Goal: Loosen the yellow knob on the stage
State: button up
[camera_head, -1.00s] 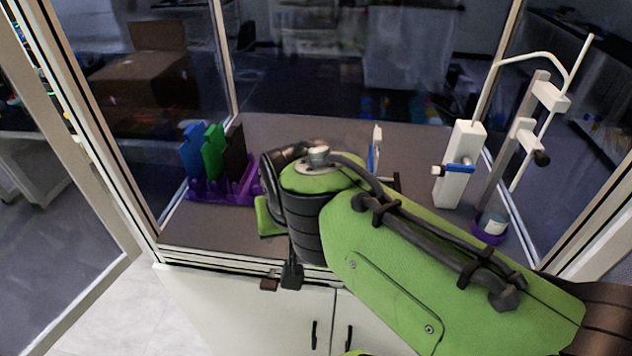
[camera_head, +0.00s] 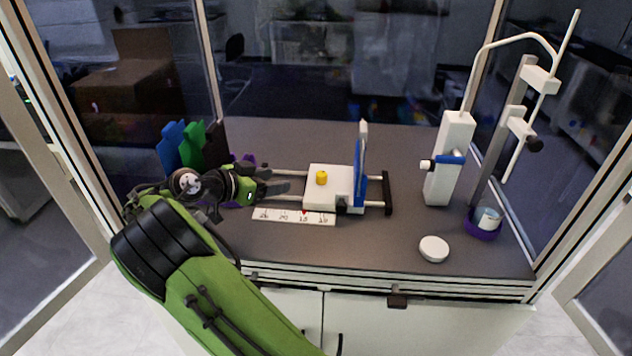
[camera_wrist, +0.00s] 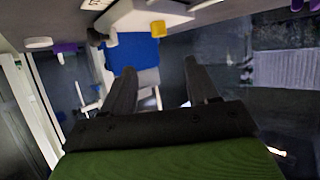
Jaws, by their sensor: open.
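The yellow knob (camera_head: 321,178) stands on top of the white stage block (camera_head: 318,199), which rides on two metal rails. A blue plate (camera_head: 360,188) is on the block's right side. My gripper (camera_head: 286,180) is open and empty, just left of the stage, its fingers pointing right toward the knob. In the wrist view my two fingers (camera_wrist: 159,68) are spread apart. The yellow knob (camera_wrist: 157,28) shows beyond the fingertips, apart from them, near the white block (camera_wrist: 150,12) and blue plate (camera_wrist: 132,52).
A ruler strip (camera_head: 293,215) lies in front of the stage. A black end bar (camera_head: 388,193) closes the rails. Right are a white cap (camera_head: 433,248), a white post (camera_head: 449,160) and a purple dish (camera_head: 482,228). Blue, green and dark plates (camera_head: 193,145) stand behind my arm.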

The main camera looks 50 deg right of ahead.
aim_at(321, 175)
jog(key=x, duration=1.6)
jog(key=shift+s+d+r, duration=0.1)
jog(key=shift+r, duration=0.2)
jog(key=c, duration=1)
jog(key=shift+b, duration=0.3)
jog(key=shift+c, duration=0.2)
jog(key=shift+f+b, duration=0.1)
jog(key=shift+b, duration=0.25)
jog(key=n+t+b, duration=0.1)
jog(key=t+b, duration=0.1)
jog(key=b, duration=0.1)
jog(key=shift+s+f+n, duration=0.15)
jog(key=shift+s+n, duration=0.1)
jog(key=shift+n, duration=0.15)
jog(key=n+t+b, duration=0.1)
jog(key=t+b, duration=0.1)
jog(key=n+t+y+b, duration=0.1)
jog(key=n+t+b, duration=0.1)
jog(key=b, duration=0.1)
jog(key=shift+s+r+n, duration=0.2)
jog(key=shift+n, duration=0.1)
jog(key=shift+t, duration=0.3)
jog(key=shift+r, duration=0.1)
